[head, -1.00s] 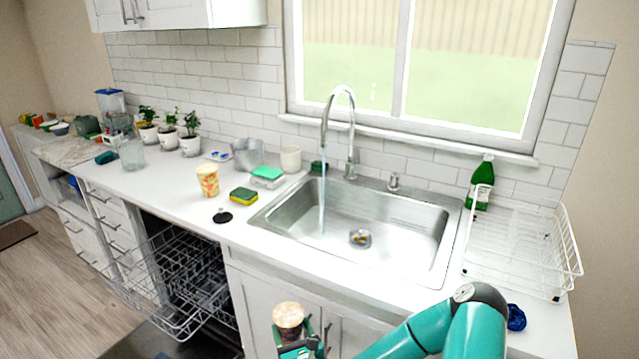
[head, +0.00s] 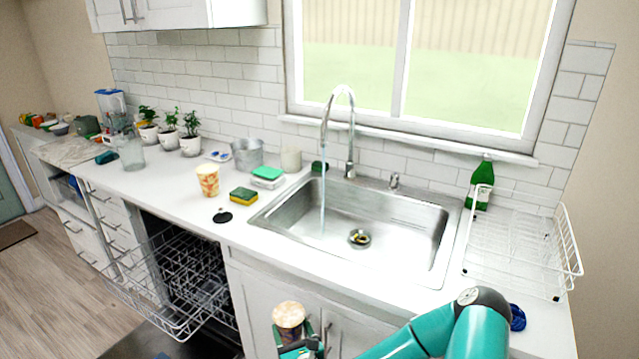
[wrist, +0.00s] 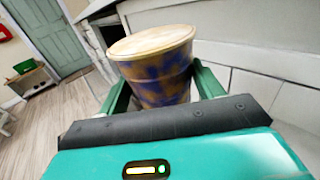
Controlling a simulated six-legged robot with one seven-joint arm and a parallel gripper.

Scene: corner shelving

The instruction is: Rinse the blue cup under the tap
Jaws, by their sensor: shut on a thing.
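A cup with blue and tan patches (wrist: 158,78) is held between the green fingers of my gripper (wrist: 160,92) in the wrist view. Its cream top faces up; I cannot tell whether that is an opening or a base. In the head view the cup (head: 289,316) is low at the bottom, in front of the cabinet below the counter, with my gripper (head: 300,345) around it. The tap (head: 345,120) arches over the steel sink (head: 400,225). A thin stream of water (head: 323,200) falls from the spout into the basin.
A patterned yellow cup (head: 207,181), a sponge (head: 243,196) and a black stopper (head: 222,216) lie left of the sink. A white dish rack (head: 515,250) and green bottle (head: 480,185) stand right. The dishwasher rack (head: 185,285) is pulled out at lower left.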

